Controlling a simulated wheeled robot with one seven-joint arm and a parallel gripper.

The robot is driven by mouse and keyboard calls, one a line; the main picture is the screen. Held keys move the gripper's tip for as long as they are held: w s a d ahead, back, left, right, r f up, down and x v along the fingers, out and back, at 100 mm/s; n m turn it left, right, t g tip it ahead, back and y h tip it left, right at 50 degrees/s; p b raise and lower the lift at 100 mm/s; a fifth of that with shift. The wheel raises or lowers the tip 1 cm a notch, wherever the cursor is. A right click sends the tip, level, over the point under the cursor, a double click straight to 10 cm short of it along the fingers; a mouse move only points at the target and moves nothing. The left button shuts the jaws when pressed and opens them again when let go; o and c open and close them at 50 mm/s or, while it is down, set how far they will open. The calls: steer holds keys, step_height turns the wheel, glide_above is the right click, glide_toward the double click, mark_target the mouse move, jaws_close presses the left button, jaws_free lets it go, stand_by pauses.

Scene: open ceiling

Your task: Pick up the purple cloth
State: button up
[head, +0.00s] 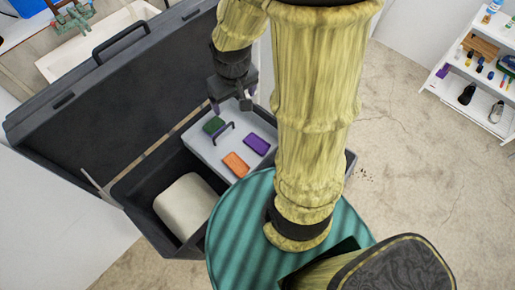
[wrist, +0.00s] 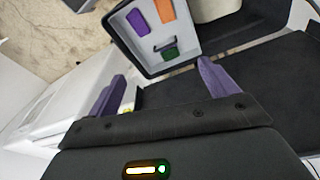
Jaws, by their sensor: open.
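The purple cloth (head: 257,144) lies flat on a light grey tray (head: 213,156) set in an open black case. It also shows in the wrist view (wrist: 137,20), near the tray's left side. On the same tray are an orange cloth (head: 236,164) and a green cloth (head: 214,125). My gripper (head: 232,106) is above the tray's far edge, beyond the green cloth and apart from the purple one. In the wrist view, its two purple fingers (wrist: 160,85) are spread wide with nothing between them.
The black case's raised lid (head: 110,100) stands to the left of the tray. A dark handle (head: 224,133) rises from the tray among the cloths. A pale, rounded item (head: 186,207) fills the case's near compartment. White shelves (head: 470,85) stand far right across clear floor.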

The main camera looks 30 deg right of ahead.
steer(key=w+d+f+n+b, duration=0.1)
steer(key=w+d+f+b, duration=0.2)
steer(key=f+b, duration=0.4)
steer(key=w+d+f+n+g+b, duration=0.1)
steer(key=w+d+f+b, duration=0.2)
steer(key=f+b, duration=0.4)
steer(key=w+d+f+n+g+b, duration=0.1)
steer(key=w+d+f+b, duration=0.2)
steer(key=f+b, duration=0.4)
step_height(320, 180, down, 9)
steer(key=shift+w+d+f+b, duration=0.1)
steer(key=shift+w+d+b, duration=0.25)
steer(key=shift+d, duration=0.5)
steer(key=b, duration=0.3)
glide_above(257, 142)
steer(key=f, duration=1.2)
steer(key=shift+w+a, duration=0.2)
steer(key=shift+a, duration=0.2)
steer(key=shift+d+f, duration=0.1)
steer(key=shift+f, duration=0.1)
steer(key=f, duration=0.3)
steer(key=f+b, duration=0.1)
steer(key=f, duration=0.1)
steer(key=shift+s+d, duration=0.15)
steer(key=shift+d, duration=0.2)
